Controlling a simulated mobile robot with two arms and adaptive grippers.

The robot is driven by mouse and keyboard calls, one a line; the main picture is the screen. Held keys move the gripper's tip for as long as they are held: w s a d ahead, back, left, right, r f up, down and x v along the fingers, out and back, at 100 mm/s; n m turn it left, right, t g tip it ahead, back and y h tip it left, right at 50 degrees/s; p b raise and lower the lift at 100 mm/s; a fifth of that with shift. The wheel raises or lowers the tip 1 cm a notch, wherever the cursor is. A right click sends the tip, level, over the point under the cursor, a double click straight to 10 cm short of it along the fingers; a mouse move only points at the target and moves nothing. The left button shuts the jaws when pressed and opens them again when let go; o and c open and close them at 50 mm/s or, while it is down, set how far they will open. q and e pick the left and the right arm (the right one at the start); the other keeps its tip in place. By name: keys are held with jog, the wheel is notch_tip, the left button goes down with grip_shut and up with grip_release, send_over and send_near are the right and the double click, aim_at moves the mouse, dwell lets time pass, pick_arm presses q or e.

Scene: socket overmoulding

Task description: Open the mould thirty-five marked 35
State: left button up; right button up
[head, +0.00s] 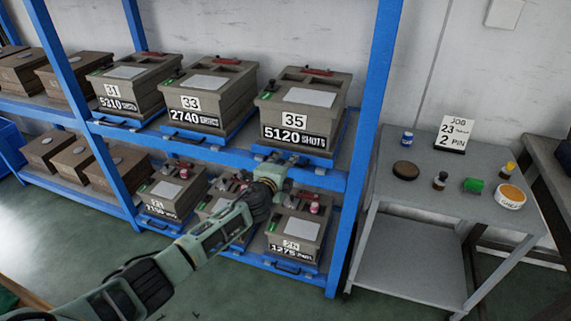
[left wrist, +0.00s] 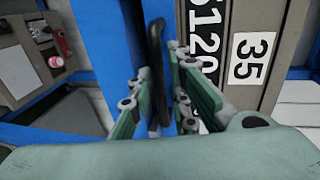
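The mould marked 35 (head: 303,100) is a grey-brown box with a 5120 shots label, on the right end of the upper shelf. It sits on a blue pull-out tray (head: 335,142). In the left wrist view its 35 label (left wrist: 251,58) appears turned sideways. The tray's black handle (left wrist: 156,55) runs between the fingers of my left gripper (left wrist: 160,90), which also shows in the head view (head: 274,168) just below the mould's front. The fingers stand apart on either side of the handle, with a gap visible. The mould looks closed. My right gripper is not in view.
Moulds 33 (head: 208,98) and 31 (head: 128,85) stand to the left on the same shelf. More moulds fill the lower shelf, close under my arm. A blue rack post (head: 366,120) rises right of mould 35. A grey trolley (head: 440,200) holds small items and a job card (head: 455,134).

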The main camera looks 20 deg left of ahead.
pick_arm(q)
jog(key=shift+w+f, duration=0.1)
jog(key=shift+w, duration=0.05)
grip_shut()
dwell(0.4)
